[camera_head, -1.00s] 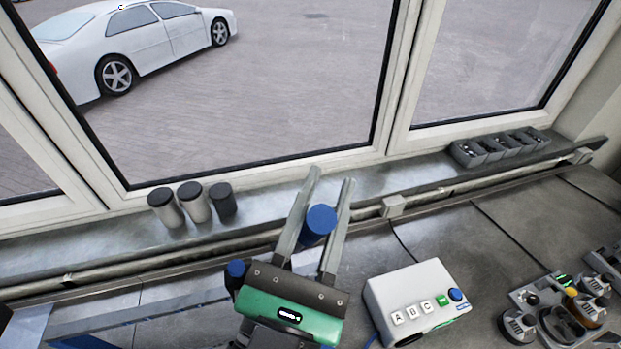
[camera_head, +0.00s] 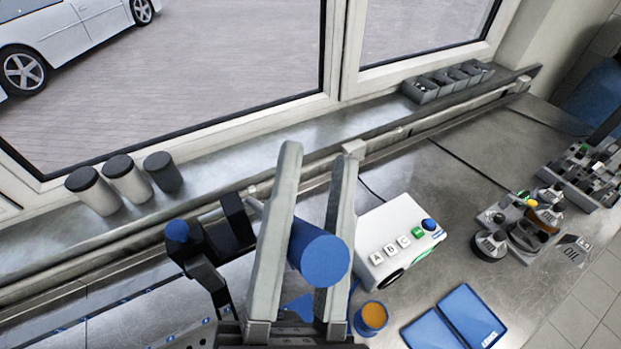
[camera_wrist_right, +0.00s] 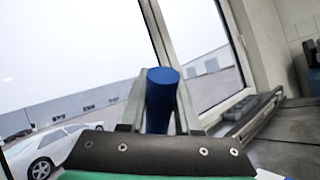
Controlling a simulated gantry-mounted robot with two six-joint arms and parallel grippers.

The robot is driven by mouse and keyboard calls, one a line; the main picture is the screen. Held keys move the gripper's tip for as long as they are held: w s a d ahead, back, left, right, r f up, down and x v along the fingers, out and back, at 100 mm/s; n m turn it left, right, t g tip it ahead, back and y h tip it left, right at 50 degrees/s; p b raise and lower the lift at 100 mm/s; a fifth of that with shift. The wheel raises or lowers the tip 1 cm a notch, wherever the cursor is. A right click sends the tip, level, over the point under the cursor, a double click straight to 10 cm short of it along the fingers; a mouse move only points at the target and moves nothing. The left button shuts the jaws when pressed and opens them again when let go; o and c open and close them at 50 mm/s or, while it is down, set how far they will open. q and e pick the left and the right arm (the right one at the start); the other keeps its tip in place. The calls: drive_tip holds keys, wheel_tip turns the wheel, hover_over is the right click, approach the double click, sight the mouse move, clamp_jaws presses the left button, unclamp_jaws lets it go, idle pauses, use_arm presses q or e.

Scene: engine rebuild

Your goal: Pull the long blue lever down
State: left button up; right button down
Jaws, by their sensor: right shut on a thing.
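The long lever's blue cylindrical end (camera_head: 320,255) sits between the two grey fingers of my right gripper (camera_head: 315,220) in the head view. The fingers are shut on it. In the right wrist view the blue lever (camera_wrist_right: 161,98) stands between the fingertips, pointing towards the camera. The lower part of the lever is hidden behind my gripper. A second, smaller blue knob (camera_head: 178,232) on a dark arm shows to the left of my right gripper. My left gripper is not in view.
A white control box (camera_head: 385,235) with buttons stands right of the gripper. Dark-capped canisters (camera_head: 125,178) and small grey bins (camera_head: 445,82) sit on the window sill. A blue booklet (camera_head: 465,318), an orange-topped cup (camera_head: 371,317) and engine parts (camera_head: 525,225) lie at the right.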

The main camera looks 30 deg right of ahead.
drive_tip(key=c, duration=0.6)
unclamp_jaws()
drive_tip(key=shift+f, duration=0.1)
drive_tip(key=b+v, duration=0.3)
drive_tip(key=v, duration=0.8)
drive_tip(key=shift+s+a, duration=0.2)
drive_tip(key=shift+s, duration=0.05)
drive_tip(key=shift+f, duration=0.1)
